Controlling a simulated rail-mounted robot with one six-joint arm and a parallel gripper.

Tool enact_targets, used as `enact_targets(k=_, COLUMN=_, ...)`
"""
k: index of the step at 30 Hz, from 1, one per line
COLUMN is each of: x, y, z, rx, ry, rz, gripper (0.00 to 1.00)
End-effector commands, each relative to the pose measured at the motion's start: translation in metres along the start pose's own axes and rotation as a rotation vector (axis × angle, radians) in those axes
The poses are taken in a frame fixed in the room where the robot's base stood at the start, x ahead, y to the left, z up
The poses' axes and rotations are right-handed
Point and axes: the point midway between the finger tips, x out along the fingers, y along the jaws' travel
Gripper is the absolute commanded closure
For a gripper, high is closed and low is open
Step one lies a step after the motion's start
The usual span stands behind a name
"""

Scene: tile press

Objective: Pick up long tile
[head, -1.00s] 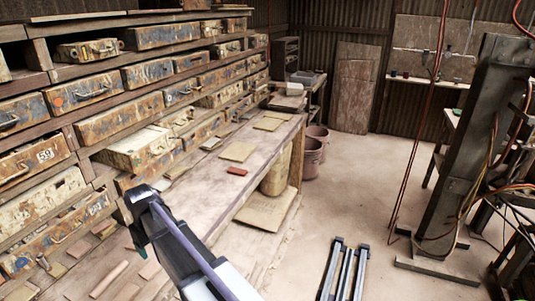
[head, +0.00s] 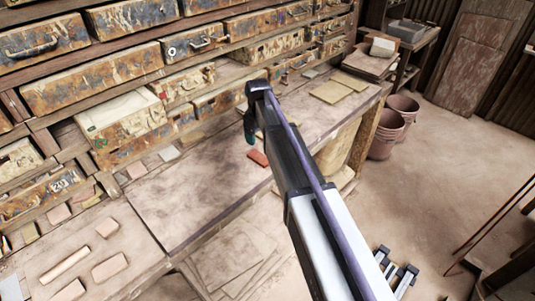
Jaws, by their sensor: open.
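A long, narrow pale pinkish tile (head: 66,265) lies flat on the wooden bench at the lower left. Shorter tiles lie around it, apart from it. My gripper (head: 250,134) hangs from the end of my arm near the picture's middle, well up and to the right of the long tile. It is small and dark here, and its fingertips are hard to make out. It is open, and I see nothing held in it. An orange-red tile (head: 258,158) shows just below it in the picture.
Shelves of worn metal drawers (head: 128,136) line the back of the bench (head: 190,205). One drawer sticks out above the bench. Yellowish square tiles (head: 331,92) lie farther right. Pink buckets (head: 392,127) stand on the floor. The bench's middle is mostly clear.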

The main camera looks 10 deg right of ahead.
Motion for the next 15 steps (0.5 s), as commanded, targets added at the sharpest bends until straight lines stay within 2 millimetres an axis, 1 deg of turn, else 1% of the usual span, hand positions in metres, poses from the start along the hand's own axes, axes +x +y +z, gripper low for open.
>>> enact_targets(k=2, x=0.012, y=0.0, z=0.0, rx=0.001, ry=0.0, rz=0.0, gripper=0.21)
enact_targets(k=6, x=0.044, y=0.0, z=0.0, rx=0.002, ry=0.0, rz=0.0, gripper=0.21)
enact_targets(k=9, x=0.059, y=0.0, z=0.0, rx=0.002, ry=0.0, rz=0.0, gripper=0.21)
enact_targets(k=14, x=0.058, y=0.0, z=0.0, rx=0.003, ry=0.0, rz=0.0, gripper=0.21)
enact_targets(k=15, x=0.061, y=0.0, z=0.0, rx=0.003, ry=0.0, rz=0.0, gripper=0.21)
